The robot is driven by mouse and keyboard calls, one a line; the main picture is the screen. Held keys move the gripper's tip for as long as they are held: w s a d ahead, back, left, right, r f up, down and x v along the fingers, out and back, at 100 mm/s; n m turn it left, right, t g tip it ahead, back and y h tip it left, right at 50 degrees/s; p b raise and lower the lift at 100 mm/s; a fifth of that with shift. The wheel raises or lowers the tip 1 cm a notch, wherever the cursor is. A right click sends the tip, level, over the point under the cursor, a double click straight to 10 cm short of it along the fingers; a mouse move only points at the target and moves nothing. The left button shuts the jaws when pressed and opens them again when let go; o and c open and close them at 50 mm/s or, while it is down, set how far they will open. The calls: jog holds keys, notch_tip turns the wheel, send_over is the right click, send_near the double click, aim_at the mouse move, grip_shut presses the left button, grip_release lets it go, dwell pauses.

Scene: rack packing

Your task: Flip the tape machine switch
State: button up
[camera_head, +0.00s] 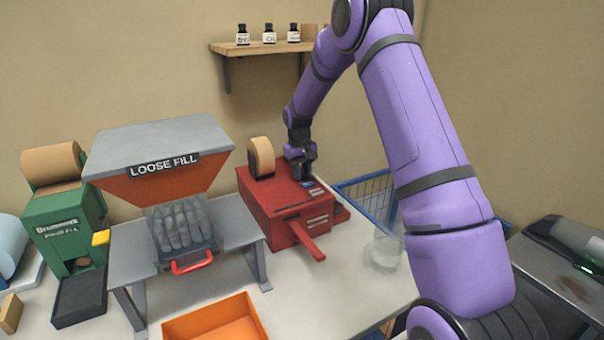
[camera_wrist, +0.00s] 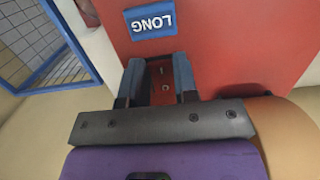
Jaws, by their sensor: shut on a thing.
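The red tape machine (camera_head: 282,205) stands on the table right of centre, with a tan tape roll at its back. My gripper (camera_head: 302,178) points down onto the top of the machine, beside the roll. In the wrist view, the two fingers of my gripper (camera_wrist: 159,78) stand on either side of a small dark switch part (camera_wrist: 162,88) with screws, and are shut on it. The switch's exact position is hard to tell. A blue label reading LONG (camera_wrist: 151,21) lies just beyond the fingertips on the red top, upside down in this view.
The tan tape roll (camera_head: 262,157) is close beside my gripper. A blue wire basket (camera_head: 366,192) stands right of the machine, with a clear cup (camera_head: 384,250) in front. The LOOSE FILL hopper (camera_head: 160,152) is at left. An orange bin (camera_head: 214,322) sits at the front.

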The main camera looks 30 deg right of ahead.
jog(key=shift+w+r+g, duration=0.1)
jog(key=shift+w+g, duration=0.1)
jog(key=shift+g, duration=0.6)
jog(key=o, duration=0.9)
jog(key=v, duration=1.1)
jog(key=shift+s, duration=0.1)
